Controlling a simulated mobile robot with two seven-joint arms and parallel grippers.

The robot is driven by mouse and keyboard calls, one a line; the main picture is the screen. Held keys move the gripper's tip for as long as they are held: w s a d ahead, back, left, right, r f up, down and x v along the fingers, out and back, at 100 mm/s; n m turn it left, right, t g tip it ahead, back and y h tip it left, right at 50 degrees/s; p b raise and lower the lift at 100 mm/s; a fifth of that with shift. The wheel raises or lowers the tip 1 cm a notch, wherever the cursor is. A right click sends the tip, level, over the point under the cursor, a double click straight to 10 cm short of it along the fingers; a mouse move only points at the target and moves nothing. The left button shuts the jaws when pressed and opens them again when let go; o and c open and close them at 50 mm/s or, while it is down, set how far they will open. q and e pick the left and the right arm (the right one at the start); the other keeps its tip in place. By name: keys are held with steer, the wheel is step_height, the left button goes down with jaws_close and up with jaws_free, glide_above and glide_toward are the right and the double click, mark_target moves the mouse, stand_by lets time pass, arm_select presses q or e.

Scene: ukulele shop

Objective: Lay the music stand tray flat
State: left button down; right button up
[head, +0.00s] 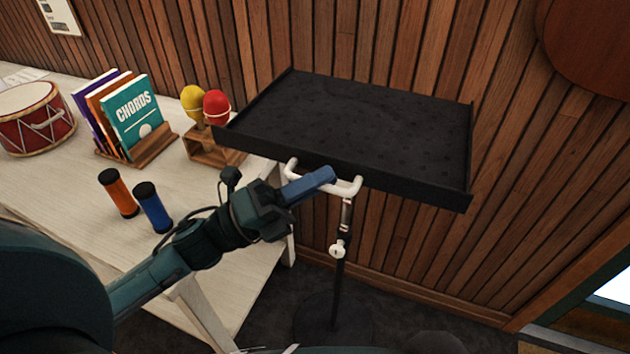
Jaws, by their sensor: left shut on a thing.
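The music stand tray (370,115) is a black, rimmed rectangle in the middle of the head view. Its face shows from above, and it looks near flat; any small tilt is hard to judge. A white handle (345,189) curves out below its front rim. The tray sits on a thin black pole (339,275) with a white knob (337,250) and a round dark base. My left gripper (322,178) comes in from the left and is shut on the handle, just under the front rim. My right gripper is not in view.
A pale table (70,205) on the left holds a red drum (37,122), a book rack, red and yellow maracas (217,106) in a wooden holder, and orange and blue shakers (152,207). A wood-slat wall stands close behind the tray.

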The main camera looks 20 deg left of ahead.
arm_select(q)
steer(key=shift+r, duration=0.3)
steer(key=c, duration=1.5)
jaws_free()
steer(key=shift+s, duration=0.1)
steer(key=shift+a+f, duration=0.1)
steer(key=shift+f, duration=0.15)
